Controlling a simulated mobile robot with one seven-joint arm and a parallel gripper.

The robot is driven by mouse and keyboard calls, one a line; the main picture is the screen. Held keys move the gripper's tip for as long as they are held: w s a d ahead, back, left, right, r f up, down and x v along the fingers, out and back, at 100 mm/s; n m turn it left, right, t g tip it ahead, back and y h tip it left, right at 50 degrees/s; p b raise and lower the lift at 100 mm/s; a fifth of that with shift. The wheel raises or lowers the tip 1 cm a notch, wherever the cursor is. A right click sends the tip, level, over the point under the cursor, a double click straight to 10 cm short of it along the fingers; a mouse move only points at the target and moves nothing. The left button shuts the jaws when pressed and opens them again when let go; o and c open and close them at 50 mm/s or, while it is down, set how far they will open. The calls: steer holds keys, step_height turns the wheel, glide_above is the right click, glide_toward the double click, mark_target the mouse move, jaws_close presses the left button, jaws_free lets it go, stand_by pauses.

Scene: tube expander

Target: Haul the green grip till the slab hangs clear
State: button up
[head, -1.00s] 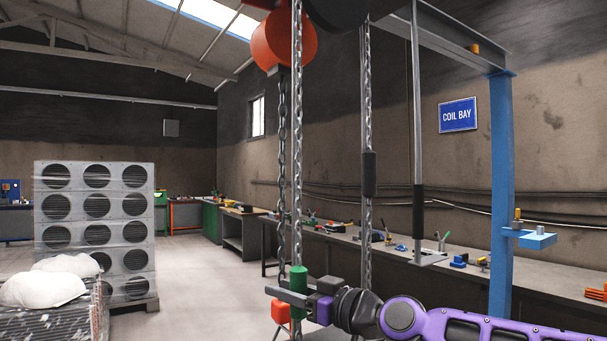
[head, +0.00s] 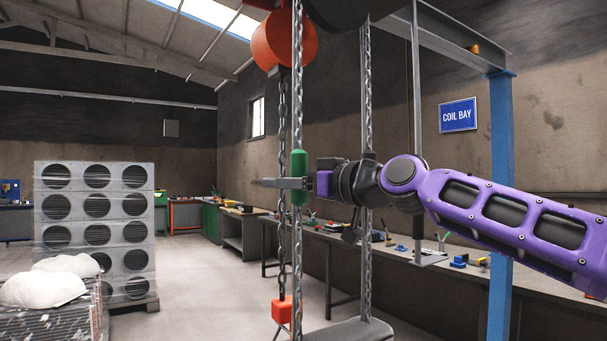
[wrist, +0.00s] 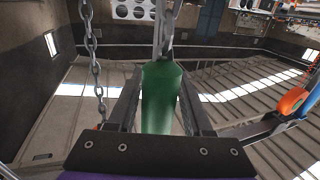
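The green grip (head: 299,177) is an upright sleeve on the front hanging chain. My gripper (head: 285,183) comes from the right and is closed around it at mid height in the head view. In the wrist view the grip (wrist: 161,97) stands between my two fingers (wrist: 162,105), filling most of the space between them. A flat grey piece (head: 348,331), which looks like the slab, shows at the bottom edge under the right chain. Only its top is in view, so I cannot tell whether it touches anything below.
The orange hoist body (head: 284,40) hangs above. A red block (head: 287,310) hangs low beside the chains. A blue post (head: 500,180) stands at the right, before a long workbench (head: 335,240). Stacked grey fan units (head: 96,230) stand at the left. Open floor lies between.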

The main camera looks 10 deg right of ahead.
steer(key=shift+o, duration=0.9)
steer(key=shift+d, duration=0.15)
steer(key=b+v, duration=0.2)
steer(key=v, duration=0.5)
